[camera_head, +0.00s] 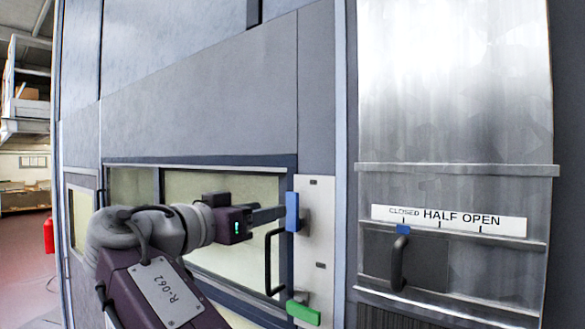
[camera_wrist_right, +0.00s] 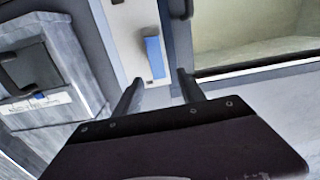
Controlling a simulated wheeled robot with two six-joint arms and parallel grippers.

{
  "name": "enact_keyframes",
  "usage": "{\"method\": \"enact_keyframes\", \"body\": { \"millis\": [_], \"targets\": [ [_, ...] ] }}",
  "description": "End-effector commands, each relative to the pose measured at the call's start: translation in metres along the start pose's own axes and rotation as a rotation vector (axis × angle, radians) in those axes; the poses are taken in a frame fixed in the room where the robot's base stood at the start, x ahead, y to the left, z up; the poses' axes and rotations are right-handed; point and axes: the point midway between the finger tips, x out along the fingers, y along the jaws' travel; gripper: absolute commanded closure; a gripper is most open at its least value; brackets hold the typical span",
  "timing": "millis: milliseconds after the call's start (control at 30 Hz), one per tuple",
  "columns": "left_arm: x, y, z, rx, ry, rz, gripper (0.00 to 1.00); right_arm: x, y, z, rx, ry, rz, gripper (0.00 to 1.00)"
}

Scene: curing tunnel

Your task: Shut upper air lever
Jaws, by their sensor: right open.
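A blue lever (camera_head: 292,211) stands upright on a pale vertical plate (camera_head: 315,250) beside the window frame. A green lever (camera_head: 303,313) sits lower on the same plate, lying nearly level with a slight tilt. My right gripper (camera_head: 282,213) points at the blue lever from the left. In the right wrist view, its two fingers (camera_wrist_right: 160,76) are apart, and the blue lever (camera_wrist_right: 154,57) shows beyond and between the tips. Nothing is held; whether a finger touches the lever I cannot tell. My left gripper is not in view.
A black door handle (camera_head: 269,262) stands just below my right gripper. To the right, a metal panel has a scale (camera_head: 449,220) reading CLOSED, HALF, OPEN. A dark handle (camera_head: 398,262) with a blue pointer sits under CLOSED. A red cylinder (camera_head: 48,234) shows at far left.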

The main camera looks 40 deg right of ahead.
Motion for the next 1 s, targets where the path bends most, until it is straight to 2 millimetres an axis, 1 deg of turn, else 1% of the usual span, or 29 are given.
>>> {"method": "enact_keyframes", "body": {
  "millis": [33, 167, 233, 367, 500, 600, 700, 800, 1000],
  "targets": [
    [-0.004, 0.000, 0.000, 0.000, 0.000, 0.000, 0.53, -0.001, 0.005, -0.008, 0.024, 0.005, 0.013, 0.53],
    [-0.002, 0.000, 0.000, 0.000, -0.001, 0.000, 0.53, 0.000, 0.008, -0.007, 0.036, 0.008, 0.023, 0.53],
    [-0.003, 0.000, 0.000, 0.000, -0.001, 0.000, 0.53, 0.005, 0.008, -0.007, 0.034, 0.009, 0.023, 0.53],
    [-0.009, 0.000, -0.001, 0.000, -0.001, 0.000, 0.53, 0.030, 0.010, -0.009, 0.031, 0.008, 0.026, 0.53],
    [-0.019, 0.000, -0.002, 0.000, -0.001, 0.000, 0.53, 0.060, 0.010, -0.011, 0.030, 0.008, 0.025, 0.53],
    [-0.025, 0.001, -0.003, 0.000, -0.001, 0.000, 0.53, 0.076, 0.010, -0.011, 0.030, 0.007, 0.022, 0.53],
    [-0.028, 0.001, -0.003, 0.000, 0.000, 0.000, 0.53, 0.086, 0.009, -0.009, 0.031, 0.008, 0.021, 0.53],
    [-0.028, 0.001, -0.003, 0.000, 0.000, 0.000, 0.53, 0.090, 0.009, -0.008, 0.031, 0.007, 0.019, 0.53],
    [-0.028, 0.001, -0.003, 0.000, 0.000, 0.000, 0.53, 0.090, 0.009, -0.007, 0.031, 0.007, 0.018, 0.53]
  ]
}}
